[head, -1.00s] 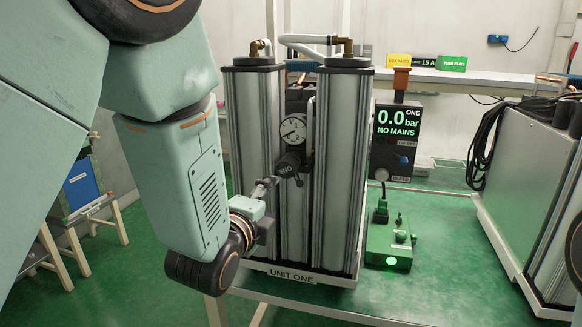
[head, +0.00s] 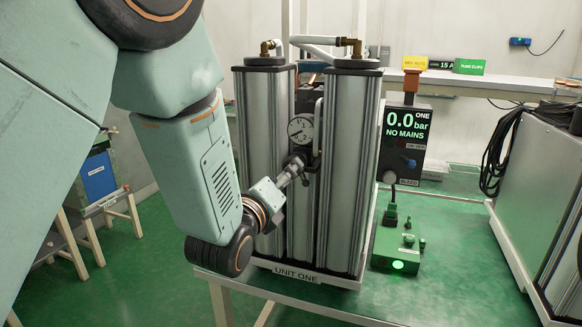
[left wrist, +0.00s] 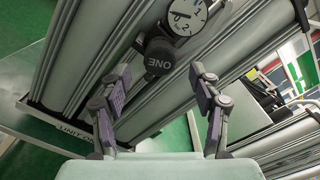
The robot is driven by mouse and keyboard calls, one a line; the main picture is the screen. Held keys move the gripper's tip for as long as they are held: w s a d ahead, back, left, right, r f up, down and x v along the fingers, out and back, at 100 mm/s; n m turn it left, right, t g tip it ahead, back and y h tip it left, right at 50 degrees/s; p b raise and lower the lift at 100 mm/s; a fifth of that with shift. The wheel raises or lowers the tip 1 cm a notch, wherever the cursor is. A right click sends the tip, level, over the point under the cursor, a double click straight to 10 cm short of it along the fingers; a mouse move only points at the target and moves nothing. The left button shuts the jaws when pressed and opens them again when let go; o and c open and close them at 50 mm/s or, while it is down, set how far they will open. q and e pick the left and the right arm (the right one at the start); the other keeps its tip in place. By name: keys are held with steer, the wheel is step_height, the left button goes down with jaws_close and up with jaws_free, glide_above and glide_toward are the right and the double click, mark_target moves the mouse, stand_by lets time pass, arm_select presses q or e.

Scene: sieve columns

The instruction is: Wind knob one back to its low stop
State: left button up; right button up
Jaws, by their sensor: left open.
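Knob one (left wrist: 163,62) is a dark round knob marked ONE, just below the white dial gauge (left wrist: 187,16) in the left wrist view. In the head view the knob (head: 297,160) sits under the gauge (head: 300,129), between the metal columns of unit one, partly hidden by my gripper. My left gripper (head: 291,174) is open in front of the knob. In the left wrist view its fingers (left wrist: 161,84) are spread wide, with the knob between and beyond them; no contact shows. The knob's exact turn cannot be told. My right gripper is not in view.
Tall columns (head: 349,175) flank the knob closely. To their right a display box (head: 405,140) reads 0.0 bar, NO MAINS, above a green box (head: 397,250) with a lit lamp. A large grey cabinet (head: 545,190) stands at far right. The green bench between has some free room.

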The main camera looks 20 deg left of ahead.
arm_select(q)
steer(key=w, duration=0.5)
steer(key=shift+w+a+f, duration=0.15)
steer(key=shift+w+a, duration=0.05)
steer(key=shift+w, duration=0.05)
steer(key=shift+w+d, duration=0.15)
steer(key=shift+d, duration=0.45)
steer(key=shift+a, duration=0.45)
steer(key=c, duration=0.4)
steer(key=shift+d, duration=0.3)
steer(key=c, duration=0.5)
steer(key=shift+a, duration=0.1)
steer(key=shift+c, duration=1.4)
